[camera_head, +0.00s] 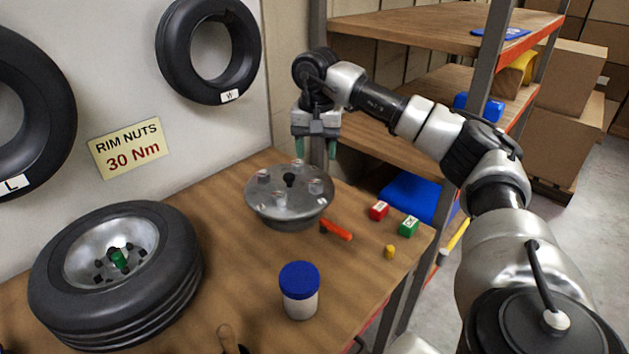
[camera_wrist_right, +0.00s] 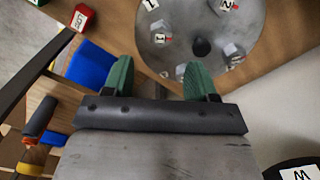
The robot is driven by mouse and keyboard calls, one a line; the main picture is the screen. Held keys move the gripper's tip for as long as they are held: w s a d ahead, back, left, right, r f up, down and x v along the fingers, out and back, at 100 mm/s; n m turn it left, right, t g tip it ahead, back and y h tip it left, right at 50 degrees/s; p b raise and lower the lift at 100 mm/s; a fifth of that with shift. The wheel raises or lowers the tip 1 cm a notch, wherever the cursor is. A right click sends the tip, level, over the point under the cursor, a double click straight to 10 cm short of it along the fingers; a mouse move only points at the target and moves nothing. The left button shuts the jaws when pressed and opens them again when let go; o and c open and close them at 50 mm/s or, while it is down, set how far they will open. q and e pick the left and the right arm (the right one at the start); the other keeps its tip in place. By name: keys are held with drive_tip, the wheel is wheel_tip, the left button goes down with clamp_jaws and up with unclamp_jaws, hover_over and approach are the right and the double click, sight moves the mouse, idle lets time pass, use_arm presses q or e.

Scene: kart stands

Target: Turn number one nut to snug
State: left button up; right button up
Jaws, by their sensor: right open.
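A round grey metal hub plate (camera_head: 290,212) sits on the wooden bench, with several silver nuts and a dark central knob on its top. In the right wrist view the plate (camera_wrist_right: 200,22) carries a tag "1" (camera_wrist_right: 151,4) at its upper left and a tag "2" (camera_wrist_right: 229,5) at its upper right. A silver nut (camera_wrist_right: 158,37) with a red mark beside it is the one nearest tag 1. My right gripper (camera_head: 314,149) hangs above the far right side of the plate, green fingers apart, with nothing between them. My left gripper is out of view.
A tyre on a rim (camera_head: 170,285) lies at the left. An orange-red tool (camera_head: 337,230), a red block (camera_head: 379,210), a green block (camera_head: 409,225), a yellow piece (camera_head: 390,252) and a blue-lidded jar (camera_head: 299,303) are on the bench. Shelving (camera_head: 440,90) stands behind my right arm.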

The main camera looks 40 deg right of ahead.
sight(316, 182)
wheel_tip(316, 182, down, 8)
drive_tip(key=shift+f, duration=0.2)
drive_tip(key=c, duration=0.9)
